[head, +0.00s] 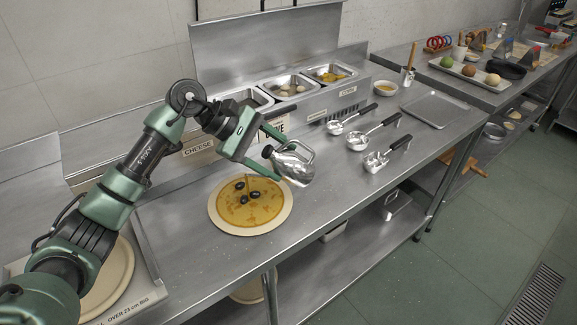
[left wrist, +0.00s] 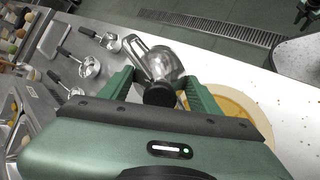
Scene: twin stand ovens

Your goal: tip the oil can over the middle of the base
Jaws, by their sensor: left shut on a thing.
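The oil can (head: 297,168) is a shiny metal can with a looped handle. My left gripper (head: 281,160) is shut on it and holds it tilted above the right side of the round base (head: 226,221). The can also shows between the fingers in the left wrist view (left wrist: 165,64). A thin yellowish streak runs down toward the middle of the base below the gripper; it looks like oil, but the spout tip is hard to make out. The base has a yellow-brown top with several black olives (head: 254,194).
Metal topping bins (head: 290,87) stand behind the base, with a CHEESE label at left. Several ladles (head: 376,160) lie to the right, near an empty metal tray (head: 434,109). A round board (head: 108,283) lies at lower left. The counter between base and ladles is clear.

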